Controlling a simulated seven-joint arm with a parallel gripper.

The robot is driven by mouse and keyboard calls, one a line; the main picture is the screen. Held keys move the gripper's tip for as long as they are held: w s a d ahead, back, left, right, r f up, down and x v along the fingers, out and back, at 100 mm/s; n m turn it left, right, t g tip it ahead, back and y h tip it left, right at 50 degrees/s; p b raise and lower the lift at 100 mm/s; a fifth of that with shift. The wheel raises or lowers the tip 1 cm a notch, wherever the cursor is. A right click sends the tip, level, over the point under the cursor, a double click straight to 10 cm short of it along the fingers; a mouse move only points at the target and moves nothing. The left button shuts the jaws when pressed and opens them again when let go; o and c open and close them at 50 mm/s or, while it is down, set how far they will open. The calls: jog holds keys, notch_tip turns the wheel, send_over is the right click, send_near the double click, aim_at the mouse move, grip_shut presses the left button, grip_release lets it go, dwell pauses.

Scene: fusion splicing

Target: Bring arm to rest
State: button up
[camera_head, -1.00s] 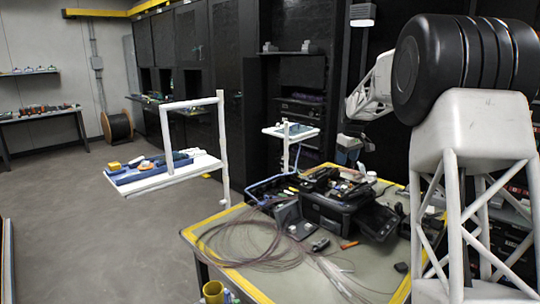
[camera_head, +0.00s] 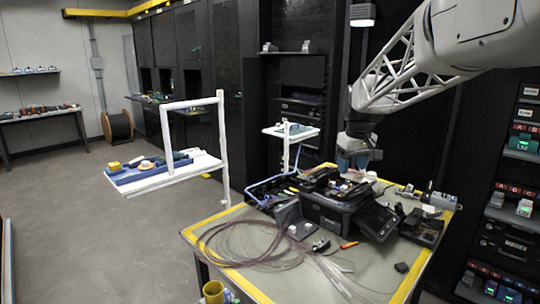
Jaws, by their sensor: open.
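My arm reaches in from the upper right, its white lattice link sloping down to the left. My gripper (camera_head: 352,169) points down at the arm's end, above the back of the table and behind the black splicer (camera_head: 338,212). It is open, and I see nothing held in it. The fingertips are small and partly lost against the dark equipment, so I cannot tell their exact gap from the splicer.
A white shelf stand (camera_head: 170,172) with a blue tray is at left. Racks with labelled modules (camera_head: 523,145) stand at right. Open floor lies at far left.

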jog(key=s+a+f+m, duration=0.1)
jog(key=s+f, duration=0.2)
jog(key=s, duration=1)
jog(key=s+a+f+m, duration=0.2)
jog(key=s+f, duration=0.1)
jog(key=s, duration=1.1)
jog(key=s+a+f+m, duration=0.1)
jog(key=s+f, duration=0.3)
jog(key=s, duration=1)
jog(key=shift+a+t, duration=0.4)
jog(key=shift+a, duration=0.1)
jog(key=shift+f, duration=0.1)
